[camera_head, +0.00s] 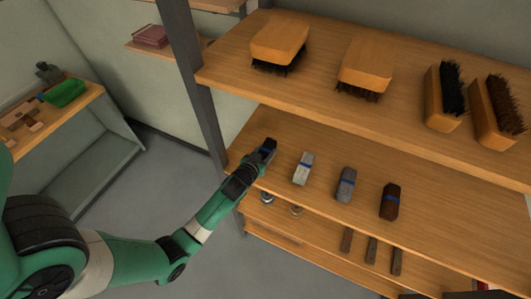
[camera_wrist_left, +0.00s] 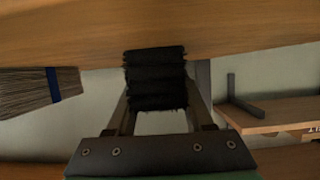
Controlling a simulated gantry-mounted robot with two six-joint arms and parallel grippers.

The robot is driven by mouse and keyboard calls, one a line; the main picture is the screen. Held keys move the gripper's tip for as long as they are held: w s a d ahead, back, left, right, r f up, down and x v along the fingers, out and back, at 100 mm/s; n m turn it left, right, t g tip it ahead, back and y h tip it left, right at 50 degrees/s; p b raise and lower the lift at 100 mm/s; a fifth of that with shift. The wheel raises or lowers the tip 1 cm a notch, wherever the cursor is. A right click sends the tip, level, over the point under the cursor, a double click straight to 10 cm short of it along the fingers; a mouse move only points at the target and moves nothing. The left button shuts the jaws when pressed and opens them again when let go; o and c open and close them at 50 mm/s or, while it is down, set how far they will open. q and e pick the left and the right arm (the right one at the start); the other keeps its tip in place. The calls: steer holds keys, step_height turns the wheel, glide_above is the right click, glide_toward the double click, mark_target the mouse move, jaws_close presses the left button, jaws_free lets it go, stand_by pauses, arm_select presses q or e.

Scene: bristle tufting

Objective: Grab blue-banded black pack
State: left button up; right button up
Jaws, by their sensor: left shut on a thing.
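The blue-banded black pack (camera_head: 268,146) is at the left end of the middle shelf, at the tip of my left gripper (camera_head: 256,160). In the left wrist view the black bristle pack (camera_wrist_left: 155,78) sits between the two fingers of my left gripper (camera_wrist_left: 158,105), which is shut on it. Its blue band shows in the head view; in the wrist view I cannot make it out. My right gripper is in neither view.
On the same shelf (camera_head: 330,157) stand a white-grey pack (camera_head: 303,168), a grey pack (camera_head: 346,184) and a dark brown pack (camera_head: 390,201), each blue-banded. Several wooden brushes (camera_head: 281,40) lie on the shelf above. A steel post (camera_head: 195,85) stands left of the shelves.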

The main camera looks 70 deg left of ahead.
mark_target(266, 150)
arm_select(q)
steer(key=shift+r, duration=0.1)
jaws_close()
steer(key=shift+r, duration=0.25)
step_height(266, 150, up, 3)
steer(key=shift+f+p, duration=0.1)
steer(key=shift+p, duration=0.45)
steer(key=s+d+r+p, duration=0.1)
steer(key=d+r+p, duration=0.7)
steer(key=d, duration=0.6)
steer(key=shift+r+p, duration=0.35)
steer(key=shift+r, duration=0.4)
